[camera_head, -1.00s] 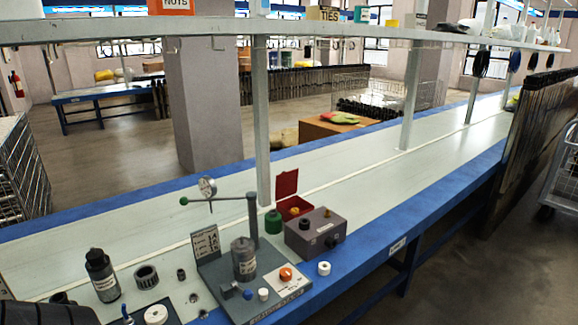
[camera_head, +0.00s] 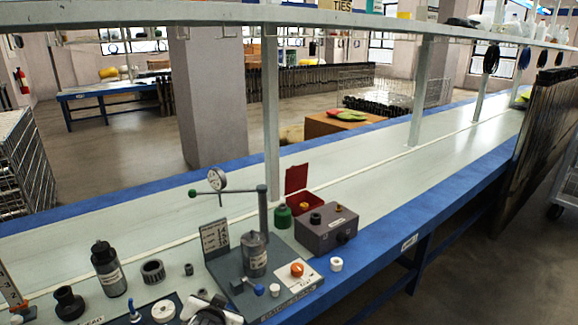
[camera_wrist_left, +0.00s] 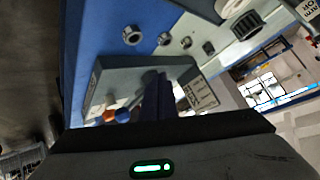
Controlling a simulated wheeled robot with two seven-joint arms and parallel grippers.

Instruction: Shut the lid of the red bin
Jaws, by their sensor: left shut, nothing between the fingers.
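The red bin (camera_head: 306,202) stands on the bench behind a grey box, which hides part of its body. Its red lid (camera_head: 296,178) stands upright, open, at the back. A yellow-orange piece shows at the bin's opening. My left gripper (camera_wrist_left: 162,95) is shut and empty in the left wrist view, over or near the grey pump stand; the bin cannot be made out there. A black and white gripper part (camera_head: 212,309) shows at the bottom edge of the head view, in front of the stand and well short of the bin. It looks like my left one.
The grey box (camera_head: 327,231) and a green jar (camera_head: 282,217) are close to the bin. A shelf upright (camera_head: 271,120) stands behind. The bench to the right is clear.

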